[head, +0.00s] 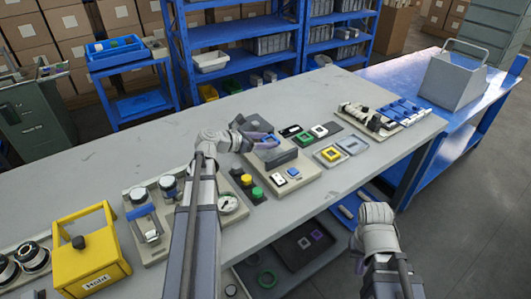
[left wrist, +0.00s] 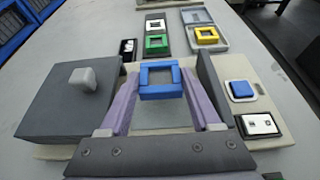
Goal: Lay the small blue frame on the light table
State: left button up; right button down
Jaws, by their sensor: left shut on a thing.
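The small blue frame (left wrist: 162,94) is a square ring, held between the tips of my left gripper's purple fingers (left wrist: 160,86) in the left wrist view. In the head view my left gripper (head: 264,139) is over a beige-based unit with dark grey blocks. A pale, glassy panel (left wrist: 160,118) lies between these blocks, below the frame; I cannot tell whether they touch. The pale grey table (head: 110,156) carries the unit. The end of my right arm (head: 375,214) is in front of the table; its fingers cannot be made out.
A yellow frame (left wrist: 206,36), a green frame (left wrist: 157,44) and a white frame (head: 319,131) lie beyond the unit. A blue button (head: 293,173) is at its near side. A yellow box (head: 90,255) stands left. The table's back left is clear.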

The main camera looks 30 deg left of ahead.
aim_at(266, 154)
pick_arm(q)
jog(key=shift+f+b, duration=1.75)
jog(key=shift+f, duration=0.1)
jog(key=shift+f, duration=0.15)
jog(key=o, duration=1.3)
jog(key=shift+s+r, duration=0.1)
jog(key=shift+r, duration=0.25)
jog(key=p+v, duration=0.4)
jog(key=v, duration=0.6)
jog(key=shift+s+a+r, duration=0.1)
jog(key=shift+s+a, duration=0.05)
jog(key=shift+s, duration=0.1)
jog(key=shift+s+a+r+p, duration=0.15)
jog(key=shift+s+a+p, duration=0.15)
jog(key=shift+s, duration=0.2)
